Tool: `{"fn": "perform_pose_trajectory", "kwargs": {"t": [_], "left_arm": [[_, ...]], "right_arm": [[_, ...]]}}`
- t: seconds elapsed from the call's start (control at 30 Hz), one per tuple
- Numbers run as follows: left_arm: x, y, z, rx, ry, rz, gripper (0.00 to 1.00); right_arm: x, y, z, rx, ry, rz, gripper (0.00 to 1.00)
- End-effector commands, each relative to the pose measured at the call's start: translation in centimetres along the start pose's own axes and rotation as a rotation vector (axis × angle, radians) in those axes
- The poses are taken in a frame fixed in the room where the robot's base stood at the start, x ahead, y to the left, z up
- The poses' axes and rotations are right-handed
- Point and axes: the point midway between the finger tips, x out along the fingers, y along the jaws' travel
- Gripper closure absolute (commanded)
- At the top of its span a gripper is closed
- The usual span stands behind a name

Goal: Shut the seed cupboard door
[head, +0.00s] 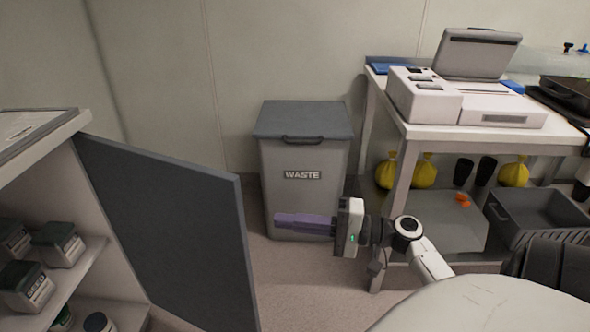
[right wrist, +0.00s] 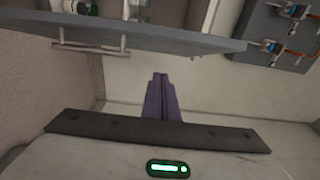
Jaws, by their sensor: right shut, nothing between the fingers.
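The seed cupboard (head: 88,122) stands at the left in the head view, with dark seed tins on its shelves. Its dark grey door (head: 165,225) stands wide open, its inner face towards me and its free edge nearest. My right gripper (head: 280,221) is shut and empty, its purple fingers pointing left, just right of the door's free edge and apart from it in the picture. In the right wrist view the closed fingers (right wrist: 159,77) show below a grey panel (right wrist: 190,42) with a bar handle (right wrist: 90,48), which looks like the door's outer side. My left gripper is not in view.
A grey waste bin (head: 303,165) stands against the wall behind my right gripper. A white bench (head: 480,133) with a machine (head: 460,98) is at the right, with yellow bags (head: 424,172) and a grey crate (head: 535,212) below. Floor shows between door and bench.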

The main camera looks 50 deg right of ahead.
Motion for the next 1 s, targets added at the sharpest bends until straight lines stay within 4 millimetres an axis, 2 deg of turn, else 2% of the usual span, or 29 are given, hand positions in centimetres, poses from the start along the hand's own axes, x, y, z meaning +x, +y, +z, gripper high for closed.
{"fn": "perform_pose_trajectory", "kwargs": {"t": [0.1,0.27,0.4,0.53,1.0], "left_arm": [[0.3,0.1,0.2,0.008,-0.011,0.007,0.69],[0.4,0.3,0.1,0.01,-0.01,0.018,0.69],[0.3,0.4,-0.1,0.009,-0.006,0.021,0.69],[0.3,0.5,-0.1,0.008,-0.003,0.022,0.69],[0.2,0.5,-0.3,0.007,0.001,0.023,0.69]], "right_arm": [[2.8,0.0,0.0,-0.004,-0.003,-0.002,1.0],[6.1,0.0,0.1,-0.004,-0.003,-0.001,1.0],[6.4,0.1,2.4,0.001,-0.003,0.002,1.0],[6.7,0.1,3.5,-0.001,-0.002,0.003,1.0],[6.9,0.0,4.0,-0.001,-0.001,0.002,1.0]]}}
